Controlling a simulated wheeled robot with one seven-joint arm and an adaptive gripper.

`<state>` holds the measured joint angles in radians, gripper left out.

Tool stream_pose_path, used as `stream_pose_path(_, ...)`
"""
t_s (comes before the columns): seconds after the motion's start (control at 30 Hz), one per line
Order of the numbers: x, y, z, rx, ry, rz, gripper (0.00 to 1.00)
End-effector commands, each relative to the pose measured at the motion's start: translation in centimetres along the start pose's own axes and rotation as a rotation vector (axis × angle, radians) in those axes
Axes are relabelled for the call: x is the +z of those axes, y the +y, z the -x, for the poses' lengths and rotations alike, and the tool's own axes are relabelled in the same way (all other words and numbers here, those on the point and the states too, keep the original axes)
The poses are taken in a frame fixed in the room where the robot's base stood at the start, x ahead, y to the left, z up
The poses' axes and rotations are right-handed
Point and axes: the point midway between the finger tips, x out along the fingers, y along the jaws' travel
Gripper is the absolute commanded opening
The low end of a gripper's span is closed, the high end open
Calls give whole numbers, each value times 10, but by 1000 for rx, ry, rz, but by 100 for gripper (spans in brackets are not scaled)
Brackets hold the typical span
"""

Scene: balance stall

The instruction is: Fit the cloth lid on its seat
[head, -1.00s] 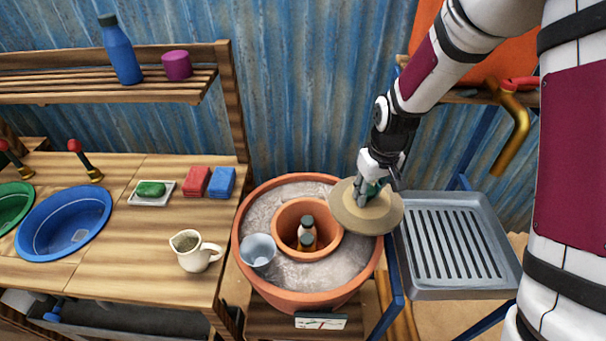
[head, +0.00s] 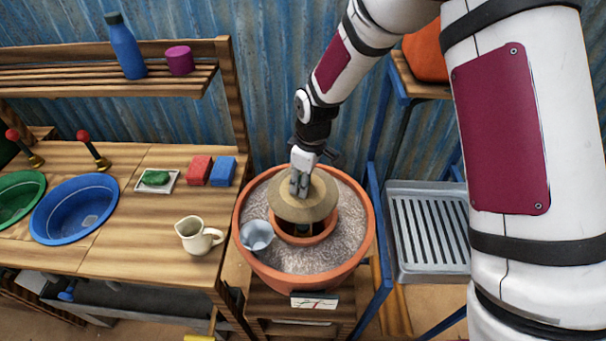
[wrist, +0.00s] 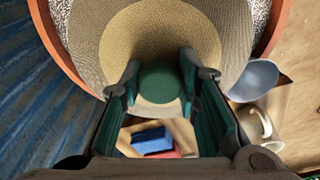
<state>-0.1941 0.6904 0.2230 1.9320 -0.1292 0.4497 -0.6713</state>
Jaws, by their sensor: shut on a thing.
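The cloth lid (head: 318,208) is a round tan disc, hanging over the small inner terracotta pot (head: 303,239). My gripper (head: 300,189) is shut on the lid from above. In the wrist view, the fingers stand on either side of its green knob (wrist: 158,82), and the disc (wrist: 150,35) spreads out beyond them. The inner pot's front rim shows below the lid's near edge, so the lid seems to be above the rim; the exact gap is unclear. The lid hides most of the pot's opening and the bottles inside.
The inner pot stands in grey sand (head: 335,249) inside a big terracotta pot (head: 305,281). A cream jug (head: 199,238) stands on the counter. A grey ribbed tray (head: 425,272) lies right.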

Motion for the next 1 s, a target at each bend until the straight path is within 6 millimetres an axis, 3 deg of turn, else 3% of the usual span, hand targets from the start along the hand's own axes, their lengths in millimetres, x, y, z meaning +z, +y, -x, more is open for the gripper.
stream_pose_path(0.6, 6, 1, -55, 1, 0, -1, 0)
stream_pose_path(1.0, 8, 0, -68, 1, 0, -1, 0)
